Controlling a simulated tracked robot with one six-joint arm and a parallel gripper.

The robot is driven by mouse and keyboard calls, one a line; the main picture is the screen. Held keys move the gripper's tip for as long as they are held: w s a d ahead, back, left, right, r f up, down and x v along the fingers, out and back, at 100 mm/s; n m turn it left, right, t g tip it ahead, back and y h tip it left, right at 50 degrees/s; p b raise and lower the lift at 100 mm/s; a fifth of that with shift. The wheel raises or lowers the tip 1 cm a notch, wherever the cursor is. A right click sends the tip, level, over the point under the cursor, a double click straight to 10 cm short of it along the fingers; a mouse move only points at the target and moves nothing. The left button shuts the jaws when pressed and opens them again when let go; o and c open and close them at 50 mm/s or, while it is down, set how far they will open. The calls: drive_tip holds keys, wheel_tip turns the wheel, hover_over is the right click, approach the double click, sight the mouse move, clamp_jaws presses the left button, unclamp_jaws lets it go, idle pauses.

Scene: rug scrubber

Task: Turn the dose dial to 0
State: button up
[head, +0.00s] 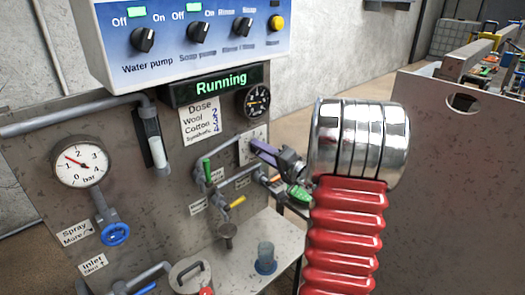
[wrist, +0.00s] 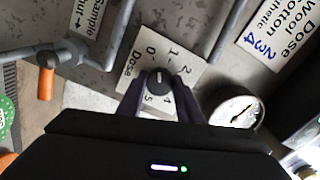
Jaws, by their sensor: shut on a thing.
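The dose dial (wrist: 158,82) is a small black knob on a pale plate (wrist: 135,62) with numbers around it and the word Dose. In the wrist view its white mark points roughly up, toward the side with 0 and 1; I cannot tell the exact number. My gripper (wrist: 159,88) has one finger on each side of the knob and is shut on it. In the head view my gripper (head: 268,154) is at the dial's plate (head: 249,135), and the knob is hidden behind the fingers.
Pipes run close by. A display (head: 221,82) reads Running.

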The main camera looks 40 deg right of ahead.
drive_tip(key=shift+a+f+n, duration=0.1)
drive_tip(key=shift+f+n, duration=0.1)
drive_tip(key=shift+n, duration=0.5)
drive_tip(key=shift+a+f+n, duration=0.1)
drive_tip(key=shift+f+n, duration=0.05)
drive_tip(key=shift+n, duration=0.55)
drive_tip(key=o, duration=0.7)
drive_tip(key=shift+c, duration=0.2)
drive_tip(key=o, duration=0.4)
drive_tip(key=shift+d+r, duration=0.15)
drive_tip(key=shift+s, duration=0.1)
drive_tip(key=s, duration=1.3)
drive_tip(key=shift+s+d, duration=0.2)
drive_tip(key=shift+s, duration=0.15)
